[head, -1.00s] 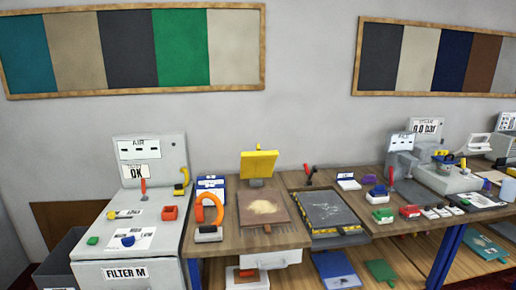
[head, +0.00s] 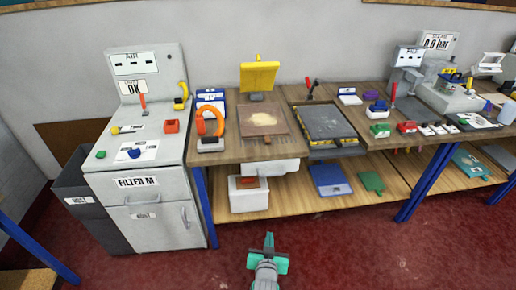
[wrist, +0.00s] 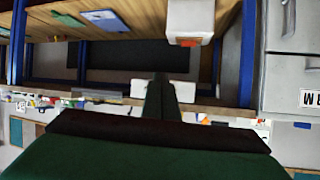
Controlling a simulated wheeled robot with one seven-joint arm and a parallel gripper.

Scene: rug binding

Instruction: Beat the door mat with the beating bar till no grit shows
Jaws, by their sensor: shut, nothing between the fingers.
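A brown mat (head: 264,124) with a pale patch of grit (head: 262,118) in its middle lies on the bench in the head view. A dark, speckled mat (head: 326,122) lies to its right in a tray with yellow marks. I cannot tell for sure which thing is the beating bar; an orange looped handle (head: 211,122) on a pale base stands left of the brown mat. My gripper (head: 269,241) is shut and empty, low in front of the bench and well apart from both mats. Its closed fingers also show in the wrist view (wrist: 161,92).
A yellow panel (head: 258,76) stands behind the brown mat. A grey filter cabinet (head: 150,190) and dark bin (head: 88,205) stand at the left. The lower shelf holds a white box (head: 248,195), a blue flat piece (head: 330,180) and a green one (head: 372,182). Red floor in front is free.

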